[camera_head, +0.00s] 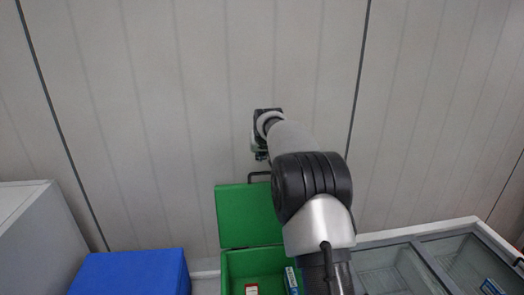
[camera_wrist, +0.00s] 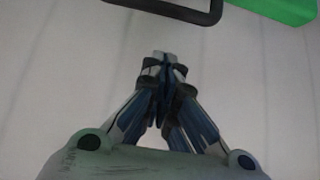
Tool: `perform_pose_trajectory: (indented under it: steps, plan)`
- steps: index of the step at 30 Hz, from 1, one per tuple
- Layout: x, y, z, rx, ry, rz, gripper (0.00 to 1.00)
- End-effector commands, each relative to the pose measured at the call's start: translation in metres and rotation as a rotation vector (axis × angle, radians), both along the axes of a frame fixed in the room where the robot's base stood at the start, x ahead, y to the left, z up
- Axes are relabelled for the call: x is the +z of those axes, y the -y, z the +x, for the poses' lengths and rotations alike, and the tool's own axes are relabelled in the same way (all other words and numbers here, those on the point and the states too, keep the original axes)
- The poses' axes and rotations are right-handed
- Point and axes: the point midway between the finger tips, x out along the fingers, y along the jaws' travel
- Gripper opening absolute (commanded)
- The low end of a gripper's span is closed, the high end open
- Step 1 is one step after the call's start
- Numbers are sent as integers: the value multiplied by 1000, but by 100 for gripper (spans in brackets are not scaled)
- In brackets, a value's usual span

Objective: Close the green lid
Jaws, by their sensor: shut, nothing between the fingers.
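The green lid (camera_head: 245,217) stands up open at the back of a green box (camera_head: 245,263) in the head view. A dark handle (camera_head: 258,175) sticks up from the lid's top edge. In the wrist view a corner of the green lid (camera_wrist: 285,8) and the dark handle (camera_wrist: 170,15) show at the top. My gripper (camera_wrist: 164,58) is shut and empty, with its fingertips together, apart from the handle. In the head view my gripper (camera_head: 259,152) is above the handle, in front of the wall; its fingers are small there. My arm hides the right part of the lid and box.
Items lie in the box, among them a red and white one (camera_head: 251,289) and a blue one (camera_head: 291,279). A blue box (camera_head: 130,273) stands left, a grey cabinet (camera_head: 35,235) further left. A glass-topped case (camera_head: 430,262) is on the right. A panelled wall (camera_head: 180,110) closes the back.

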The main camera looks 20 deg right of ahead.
Motion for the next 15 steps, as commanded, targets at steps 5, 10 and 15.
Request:
perform_pose_trajectory:
  steps: [5,10,15]
  plan:
    - [-22,6,19,0,-1,0,0]
    - [-36,10,33,0,0,0,0]
    - [-38,7,25,0,1,0,0]
